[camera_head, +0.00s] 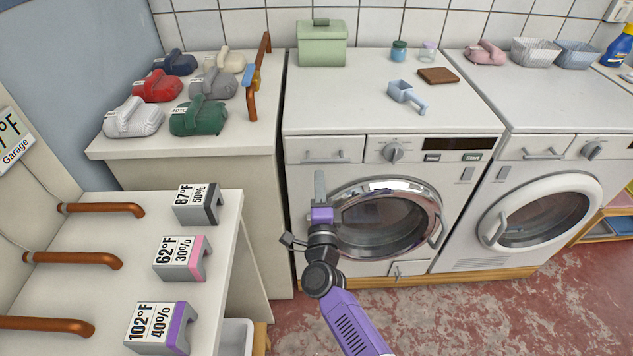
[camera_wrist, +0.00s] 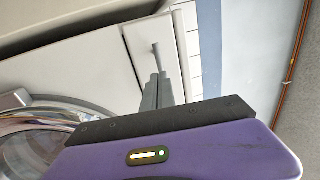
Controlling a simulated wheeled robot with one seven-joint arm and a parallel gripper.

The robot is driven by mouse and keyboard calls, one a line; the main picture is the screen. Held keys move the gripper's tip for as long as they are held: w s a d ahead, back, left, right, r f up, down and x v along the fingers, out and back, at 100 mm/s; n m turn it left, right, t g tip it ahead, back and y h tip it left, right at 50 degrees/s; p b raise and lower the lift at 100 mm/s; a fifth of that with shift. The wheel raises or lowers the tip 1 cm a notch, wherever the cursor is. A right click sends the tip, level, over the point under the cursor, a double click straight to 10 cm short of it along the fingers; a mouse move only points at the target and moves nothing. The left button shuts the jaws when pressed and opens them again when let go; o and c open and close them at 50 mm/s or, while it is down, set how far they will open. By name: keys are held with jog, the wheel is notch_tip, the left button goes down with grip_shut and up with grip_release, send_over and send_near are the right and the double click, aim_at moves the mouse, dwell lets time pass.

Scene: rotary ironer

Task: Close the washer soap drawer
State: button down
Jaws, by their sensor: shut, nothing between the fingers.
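The left washer (camera_head: 395,100) has a white soap drawer (camera_head: 297,150) at the left end of its control panel, with a grey bar handle (camera_head: 326,158). In the head view the drawer front looks flush or nearly flush with the panel; I cannot tell whether a small gap remains. The drawer front (camera_wrist: 139,45) and its handle (camera_wrist: 156,51) also show in the wrist view, just beyond the fingers. My gripper (camera_head: 319,177) is shut and empty, in front of the washer just below the drawer handle. Its fingers (camera_wrist: 158,76) are together in the wrist view; contact with the drawer is unclear.
The left washer's round door (camera_head: 385,222) is shut, right of my gripper. A second washer (camera_head: 555,170) stands to the right. A green box (camera_head: 322,45) and a blue scoop (camera_head: 403,91) sit on the left washer. A counter (camera_head: 225,135) stands at the left.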

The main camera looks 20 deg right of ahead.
jog(key=v, duration=1.1)
jog(key=shift+f, duration=0.2)
jog(key=shift+a, duration=0.1)
jog(key=s+a+r+n+t+y, duration=0.2)
jog(key=s+a+r+n+y, duration=0.15)
jog(key=r+n, duration=0.35)
jog(key=s+d+n+g+y, duration=0.1)
jog(key=s+d+n+g, duration=0.2)
jog(key=s, duration=1.5)
jog(key=s+d+n+g+y, duration=0.1)
jog(key=s+d+n+g, duration=0.1)
jog(key=s+n, duration=0.9)
jog(key=s+g, duration=0.1)
jog(key=s, duration=0.7)
jog(key=shift+s+d+r+n+y, duration=0.2)
jog(key=shift+d+n+y, duration=0.1)
jog(key=shift+d+y, duration=0.1)
jog(key=shift+w, duration=0.1)
